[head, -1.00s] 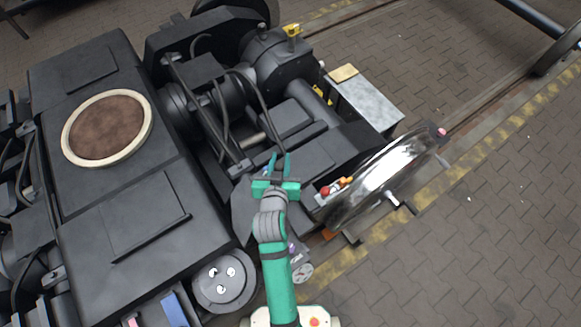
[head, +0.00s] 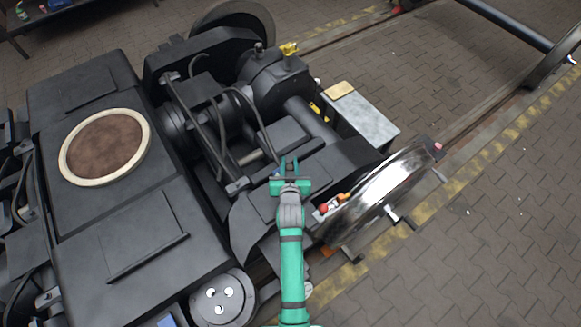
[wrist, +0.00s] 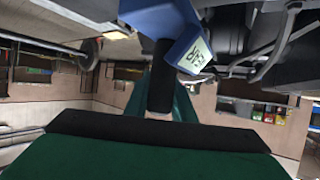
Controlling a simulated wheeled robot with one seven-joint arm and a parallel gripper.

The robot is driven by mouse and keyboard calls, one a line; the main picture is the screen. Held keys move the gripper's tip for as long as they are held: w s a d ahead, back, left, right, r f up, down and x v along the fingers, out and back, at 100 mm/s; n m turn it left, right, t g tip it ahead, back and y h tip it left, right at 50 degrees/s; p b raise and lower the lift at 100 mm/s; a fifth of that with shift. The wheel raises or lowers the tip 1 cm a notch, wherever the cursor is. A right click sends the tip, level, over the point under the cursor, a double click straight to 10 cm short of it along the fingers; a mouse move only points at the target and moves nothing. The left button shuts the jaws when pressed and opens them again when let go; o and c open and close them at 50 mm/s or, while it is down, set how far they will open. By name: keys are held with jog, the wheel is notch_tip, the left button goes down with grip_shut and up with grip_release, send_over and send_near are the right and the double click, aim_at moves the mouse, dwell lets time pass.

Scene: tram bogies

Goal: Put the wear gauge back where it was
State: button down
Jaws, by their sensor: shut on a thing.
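The wear gauge (wrist: 165,22) is a blue body with a light digital display and a black stem, seen at the top middle of the wrist view. My gripper (wrist: 160,95) is shut on the black stem, with green fingers on both sides. In the head view my gripper (head: 288,166) is over the dark bogie frame, left of the shiny wheel. The gauge is mostly hidden or too small to make out there.
The shiny wheel (head: 378,198) stands right of my arm, with small red and orange items (head: 333,204) beside it. A grey box (head: 362,115) with a yellow block is behind. Cables and rods (head: 222,115) rise left of my gripper. Paved floor at right is open.

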jog(key=shift+w+d+f, duration=0.1)
jog(key=shift+w+f, duration=0.15)
jog(key=shift+f, duration=0.8)
jog(key=shift+w+d+f, duration=0.1)
jog(key=shift+w+f, duration=0.15)
jog(key=shift+f, duration=0.8)
jog(key=shift+f, duration=0.15)
jog(key=c, duration=1.5)
grip_release()
